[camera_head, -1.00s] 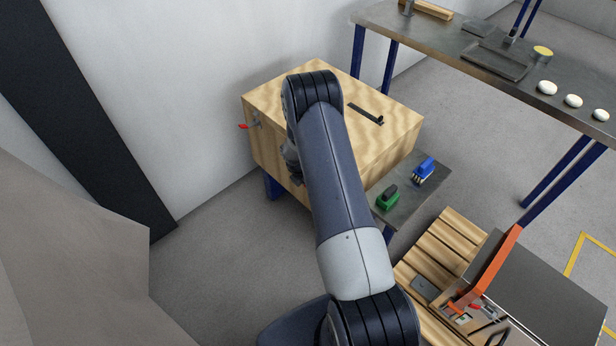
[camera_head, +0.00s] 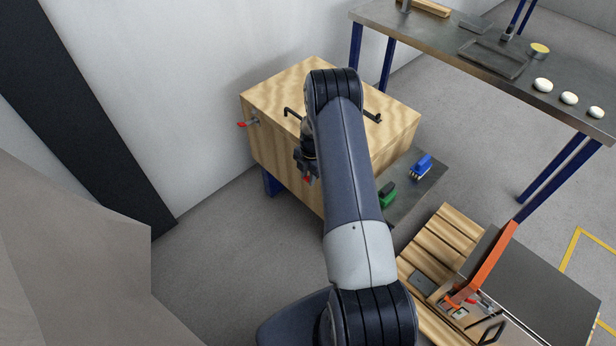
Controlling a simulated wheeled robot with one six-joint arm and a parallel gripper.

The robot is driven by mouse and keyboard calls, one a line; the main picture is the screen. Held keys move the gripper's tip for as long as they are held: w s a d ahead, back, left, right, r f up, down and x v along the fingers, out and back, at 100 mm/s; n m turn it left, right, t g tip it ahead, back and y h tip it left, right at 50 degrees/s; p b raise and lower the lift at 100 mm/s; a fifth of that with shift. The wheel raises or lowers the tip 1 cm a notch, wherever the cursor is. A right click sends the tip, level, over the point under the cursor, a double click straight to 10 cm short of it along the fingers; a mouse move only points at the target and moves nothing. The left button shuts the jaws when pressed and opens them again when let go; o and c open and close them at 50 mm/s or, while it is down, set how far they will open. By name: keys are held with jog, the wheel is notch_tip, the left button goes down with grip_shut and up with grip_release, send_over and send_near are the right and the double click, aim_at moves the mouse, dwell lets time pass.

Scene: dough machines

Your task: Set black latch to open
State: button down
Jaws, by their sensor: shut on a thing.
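The wooden box (camera_head: 262,97) stands against the wall. On its top, a black bar (camera_head: 373,117) shows at the right of my arm, its left part hidden behind the arm. A black bent handle (camera_head: 291,112) shows at the left of my arm. I cannot tell which black part is the latch. My gripper (camera_head: 309,173) is low against the box's front face, partly hidden by my arm. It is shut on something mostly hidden. A small red part (camera_head: 307,180) shows at the jaws; I cannot tell what it belongs to.
A red-handled clamp (camera_head: 246,123) sits on the box's left side. Green (camera_head: 387,196) and blue (camera_head: 421,166) tools stand on a low grey shelf (camera_head: 430,184). A slatted wooden stand with an orange lever (camera_head: 485,263) is at the lower right. A metal table (camera_head: 450,55) stands behind.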

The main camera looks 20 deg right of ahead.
jog(key=c, duration=1.2)
grip_release()
notch_tip(320, 180, up, 11)
jog(key=d+b, duration=0.1)
jog(key=shift+w, duration=0.2)
jog(key=shift+f, duration=0.25)
jog(key=f, duration=0.7)
jog(key=a+f+p, duration=0.1)
jog(key=f, duration=0.2)
jog(key=shift+s+f, duration=0.2)
jog(key=shift+f, duration=0.1)
jog(key=shift+r, duration=0.1)
